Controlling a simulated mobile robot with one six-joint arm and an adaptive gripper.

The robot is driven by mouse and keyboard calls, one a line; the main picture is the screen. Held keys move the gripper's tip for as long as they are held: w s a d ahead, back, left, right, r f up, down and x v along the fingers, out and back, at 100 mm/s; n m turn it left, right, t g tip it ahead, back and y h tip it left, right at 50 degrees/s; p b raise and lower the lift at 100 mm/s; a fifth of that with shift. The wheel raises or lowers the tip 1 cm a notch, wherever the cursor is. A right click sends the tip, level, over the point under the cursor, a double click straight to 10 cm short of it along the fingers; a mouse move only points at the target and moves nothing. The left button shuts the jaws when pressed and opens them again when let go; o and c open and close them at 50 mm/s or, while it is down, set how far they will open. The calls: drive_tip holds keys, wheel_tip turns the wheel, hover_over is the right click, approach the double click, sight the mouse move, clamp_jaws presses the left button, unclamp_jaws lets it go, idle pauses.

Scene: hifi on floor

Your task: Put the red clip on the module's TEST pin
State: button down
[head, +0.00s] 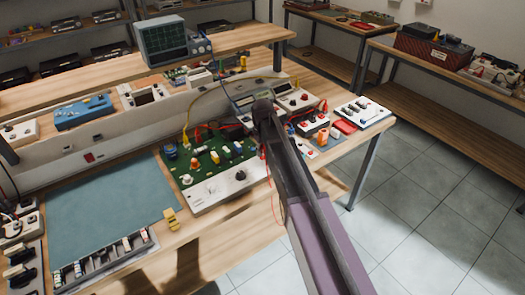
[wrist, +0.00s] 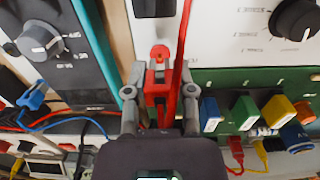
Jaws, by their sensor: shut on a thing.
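My gripper (wrist: 159,92) is shut on the red clip (wrist: 157,74) in the wrist view, with a grey fingertip on each side of it. A red lead runs up from the clip. The module (head: 222,192) stands on the bench in the head view, with a green board and a white panel with knobs. Its green board (wrist: 240,82) and white panel (wrist: 232,45) show to the right of the clip in the wrist view. The clip looks apart from the board parts. I cannot make out the TEST pin. In the head view my arm hides my gripper and the clip.
Blue, green and yellow parts (wrist: 244,112) stand on the board. A teal-edged instrument (wrist: 50,45) is left of the clip. Meters and boxes with leads (head: 298,98) crowd the bench's right part. A blue-green mat (head: 105,215) lies bare on the left. A yellow block (head: 171,218) stands beside it.

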drive_tip(key=shift+f+b, duration=0.75)
idle(1.1)
drive_tip(key=shift+c, duration=1.9)
unclamp_jaws()
drive_tip(key=shift+r, duration=0.15)
wheel_tip(320, 180, up, 8)
drive_tip(key=p, duration=0.8)
drive_tip(key=s+d, duration=0.5)
drive_tip(key=d, duration=0.2)
drive_tip(key=s+d+r+p, duration=0.1)
drive_tip(key=s+d, duration=0.3)
drive_tip(key=d, duration=0.4)
drive_tip(key=shift+s+d+r+p, duration=0.15)
drive_tip(key=shift+s+d+p, duration=0.15)
drive_tip(key=shift+s, duration=0.05)
drive_tip(key=s+d+m, duration=0.3)
drive_tip(key=s+m, duration=0.4)
drive_tip(key=s, duration=0.6)
drive_tip(key=shift+s, duration=0.35)
